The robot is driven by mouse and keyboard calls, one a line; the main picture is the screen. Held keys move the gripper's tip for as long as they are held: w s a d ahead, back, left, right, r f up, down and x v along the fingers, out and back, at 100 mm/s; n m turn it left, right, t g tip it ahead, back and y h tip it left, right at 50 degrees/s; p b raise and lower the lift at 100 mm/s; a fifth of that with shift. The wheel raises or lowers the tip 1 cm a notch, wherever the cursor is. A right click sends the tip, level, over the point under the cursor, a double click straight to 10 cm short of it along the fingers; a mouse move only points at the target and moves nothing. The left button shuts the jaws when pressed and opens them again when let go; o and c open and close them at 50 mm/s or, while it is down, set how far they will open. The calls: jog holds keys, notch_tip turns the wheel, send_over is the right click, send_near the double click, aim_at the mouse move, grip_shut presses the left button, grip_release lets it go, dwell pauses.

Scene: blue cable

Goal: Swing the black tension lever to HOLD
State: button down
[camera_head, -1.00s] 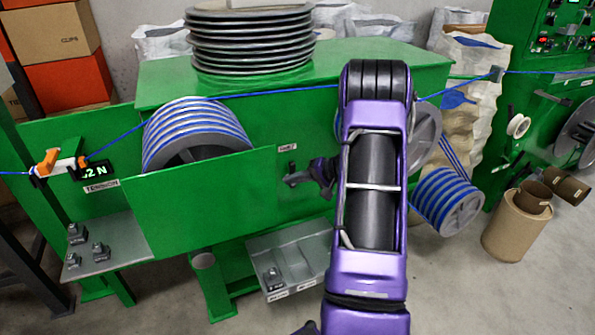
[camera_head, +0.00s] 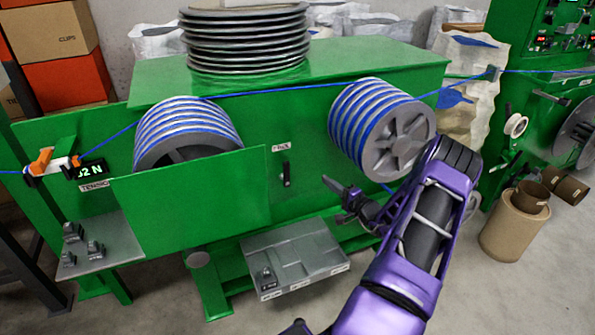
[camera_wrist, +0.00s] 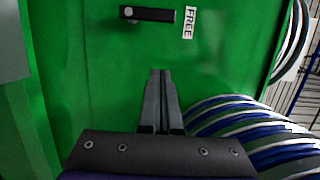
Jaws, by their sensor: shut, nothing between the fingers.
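The black tension lever (camera_head: 287,173) is on the green front panel, roughly upright below a small white label (camera_head: 281,147). In the wrist view the lever (camera_wrist: 152,14) has a pale round end at left, and its free end points toward the label (camera_wrist: 188,22), which reads FREE. No HOLD label is readable. My gripper (camera_head: 328,182) is to the right of the lever and apart from it. In the wrist view its fingertips (camera_wrist: 160,72) are together and empty, with green panel between them and the lever.
A capstan wheel wound with blue cable (camera_head: 385,130) is close to my gripper and arm. A second cable wheel (camera_head: 185,130) is at left. A TENSION display (camera_head: 91,170) stands at far left. A grey tray (camera_head: 310,255) juts out below. The panel around the lever is clear.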

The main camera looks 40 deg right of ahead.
aim_at(285, 172)
jog(key=w+a, duration=0.4)
jog(key=w, duration=0.7)
